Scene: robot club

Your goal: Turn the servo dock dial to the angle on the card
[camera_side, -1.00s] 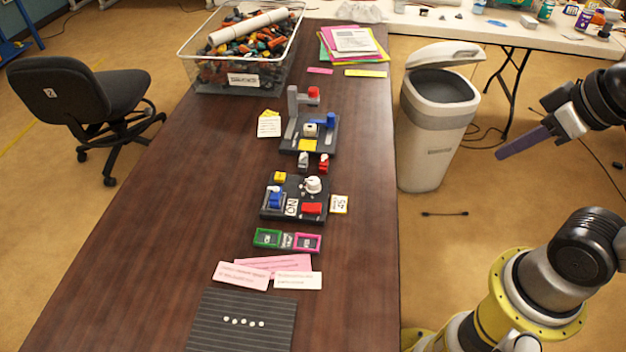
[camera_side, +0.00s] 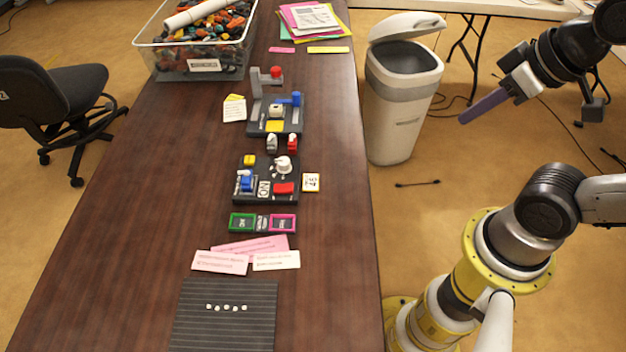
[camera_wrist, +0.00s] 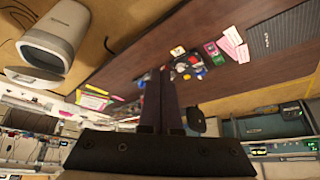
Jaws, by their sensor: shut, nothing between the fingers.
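The servo dock (camera_side: 266,180) is a dark board on the table, bearing a white dial (camera_side: 283,164), a blue lever part, a yellow block and a red block. A small yellow-edged card (camera_side: 311,182) lies at its right side; its writing is too small to read surely. My gripper (camera_side: 462,121) is shut and empty, in the air to the right of the table, well apart from the dock. In the wrist view its long dark fingers (camera_wrist: 158,72) lie together, and the dock (camera_wrist: 190,66) appears small beyond them, partly hidden.
A second board (camera_side: 275,118) with a grey post stands behind the dock. Green and pink frames (camera_side: 262,222), paper slips (camera_side: 247,252) and a ridged dark mat (camera_side: 225,320) lie in front. A parts bin (camera_side: 195,55) stands at the back. A trash can (camera_side: 402,90) stands right of the table.

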